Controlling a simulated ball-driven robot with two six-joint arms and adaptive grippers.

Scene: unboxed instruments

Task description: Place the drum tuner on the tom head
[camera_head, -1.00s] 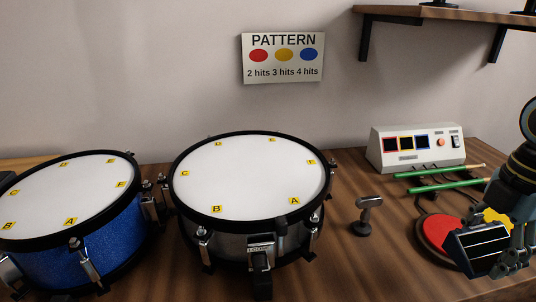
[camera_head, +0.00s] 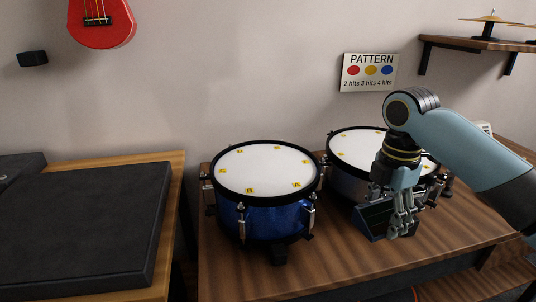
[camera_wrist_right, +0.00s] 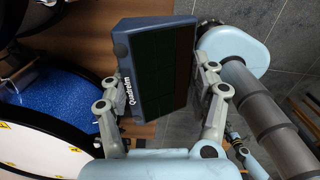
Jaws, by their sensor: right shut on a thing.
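My right gripper (camera_head: 398,212) is shut on a dark blue box-shaped device (camera_head: 371,220) with dark panels. In the right wrist view the device (camera_wrist_right: 155,70) sits between the fingers (camera_wrist_right: 165,105), with white lettering on its side. I cannot tell for sure that it is the drum tuner. The blue drum (camera_head: 262,216), likely the tom, stands left of the gripper with its white head (camera_head: 262,168) bare except for yellow letter tags. It also shows at the left of the right wrist view (camera_wrist_right: 65,98). The held device is apart from the head. My left gripper is out of view.
A second drum (camera_head: 352,142) stands behind my right arm, which partly hides it. The wooden table (camera_head: 330,268) is clear in front of the drums. A dark case (camera_head: 80,235) lies on another table at left. A pattern sign (camera_head: 369,72) hangs on the wall.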

